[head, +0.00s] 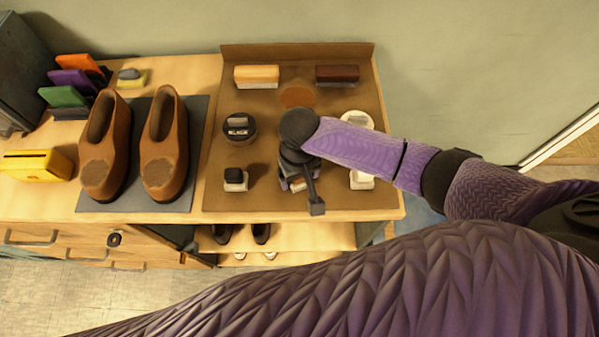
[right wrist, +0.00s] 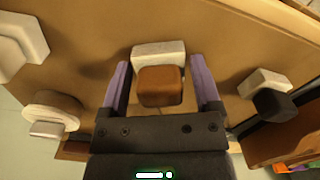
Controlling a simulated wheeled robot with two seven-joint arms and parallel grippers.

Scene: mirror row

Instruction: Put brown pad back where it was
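The brown pad (right wrist: 160,85), a brown block on a white base, stands on the brown tray (right wrist: 90,95) in the right wrist view. My right gripper (right wrist: 161,90) has its two purple fingers on either side of the pad, with a gap at each side. In the head view my right gripper (head: 299,182) is over the front middle of the tray (head: 262,200) and mostly hides the pad. A round brown patch (head: 297,97) lies behind it. My left gripper is not in view.
A black pad (head: 235,179) stands left of the gripper and a white pad (head: 361,180) right. Behind them are a black round tin (head: 238,127) and a white one (head: 357,121). Two brushes (head: 257,75) lie at the back. Brown shoes (head: 165,150) stand on a grey mat.

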